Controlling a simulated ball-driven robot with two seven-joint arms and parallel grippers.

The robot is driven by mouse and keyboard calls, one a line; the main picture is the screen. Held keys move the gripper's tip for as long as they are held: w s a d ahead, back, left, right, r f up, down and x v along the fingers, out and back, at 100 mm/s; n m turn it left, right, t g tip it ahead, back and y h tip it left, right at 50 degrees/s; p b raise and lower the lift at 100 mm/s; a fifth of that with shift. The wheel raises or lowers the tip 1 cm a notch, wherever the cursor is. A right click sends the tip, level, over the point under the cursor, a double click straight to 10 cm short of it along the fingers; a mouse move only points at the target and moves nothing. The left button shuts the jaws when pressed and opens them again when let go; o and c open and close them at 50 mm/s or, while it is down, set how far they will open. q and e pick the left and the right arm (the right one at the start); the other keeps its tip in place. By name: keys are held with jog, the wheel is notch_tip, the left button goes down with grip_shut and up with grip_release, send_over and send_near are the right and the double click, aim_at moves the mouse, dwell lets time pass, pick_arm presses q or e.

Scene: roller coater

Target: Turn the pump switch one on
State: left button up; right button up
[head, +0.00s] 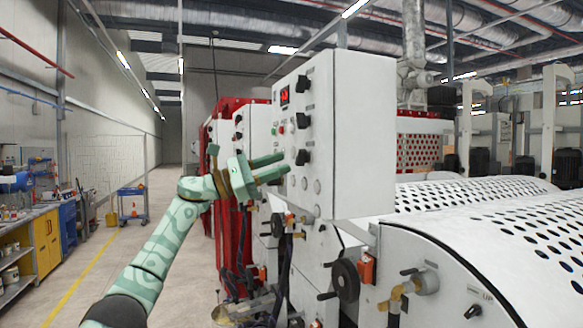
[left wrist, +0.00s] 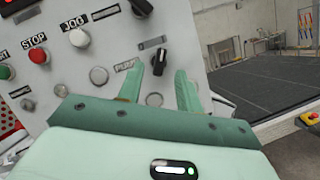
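A white control panel (head: 345,130) carries a column of black rotary knobs. The lowest black knob (head: 302,157) is just beyond my left gripper's fingertips in the head view. In the left wrist view a black knob (left wrist: 160,62) appears between the fingertips, beside a partly hidden label that seems to begin "PUM". My left gripper (head: 286,163) is open, its two fingers pointing at the panel face; it also shows in the left wrist view (left wrist: 160,72). I cannot tell whether the fingers touch the knob. My right gripper is not in view.
Grey round buttons (left wrist: 98,76) are close to the fingers. A black handwheel (head: 345,280) and perforated white covers (head: 480,195) are lower right. The floor aisle at left is open.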

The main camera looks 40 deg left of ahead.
pick_arm(q)
jog(key=b+v, duration=0.4)
jog(key=v, duration=0.8)
jog(key=shift+w, duration=0.1)
